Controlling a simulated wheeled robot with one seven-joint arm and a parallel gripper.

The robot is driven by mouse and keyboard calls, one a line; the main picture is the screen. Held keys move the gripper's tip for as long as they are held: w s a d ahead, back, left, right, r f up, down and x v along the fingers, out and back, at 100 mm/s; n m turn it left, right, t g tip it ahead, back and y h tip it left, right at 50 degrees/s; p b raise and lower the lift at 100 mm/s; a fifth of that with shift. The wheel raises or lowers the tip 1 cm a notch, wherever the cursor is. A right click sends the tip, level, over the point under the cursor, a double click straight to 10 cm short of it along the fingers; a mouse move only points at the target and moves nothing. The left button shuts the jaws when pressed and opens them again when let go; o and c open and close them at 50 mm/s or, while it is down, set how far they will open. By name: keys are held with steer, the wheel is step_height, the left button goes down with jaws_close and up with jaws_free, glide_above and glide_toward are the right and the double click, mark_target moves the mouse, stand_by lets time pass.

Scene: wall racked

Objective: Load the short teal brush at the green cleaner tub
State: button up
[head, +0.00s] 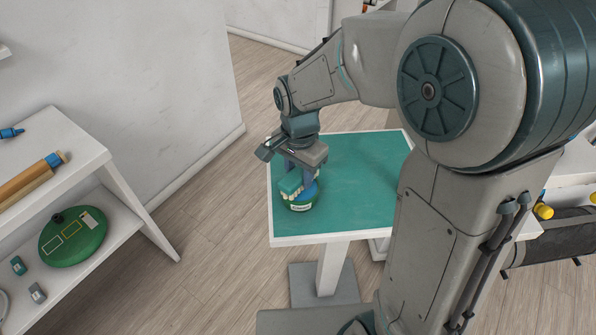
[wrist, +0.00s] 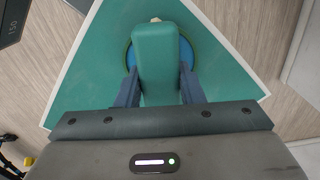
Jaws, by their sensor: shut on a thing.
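My gripper (head: 299,168) is shut on the short teal brush (head: 290,184), with one finger on each side of it. In the wrist view the brush's teal back (wrist: 159,62) runs up the middle between my fingers, and a small pale tip shows at its far end. The green cleaner tub (head: 300,206), with a pale label and a blue top, stands on the teal table directly under the brush. In the wrist view its round blue opening and dark green rim (wrist: 127,54) show on both sides of the brush. I cannot tell whether the bristles touch the blue.
The teal tabletop (head: 350,165) with a white edge is clear around the tub. A white shelf unit (head: 75,150) at left holds a wooden roller and a green round case (head: 72,236). A dark roll (head: 555,238) lies at right.

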steer(key=shift+f+b, duration=0.5)
steer(key=shift+f, duration=0.1)
stand_by(1.6)
steer(key=shift+r, duration=0.1)
steer(key=shift+w+r+p, duration=0.1)
steer(key=shift+r+p, duration=2.55)
steer(key=shift+r, duration=0.85)
steer(key=shift+a+f, duration=0.1)
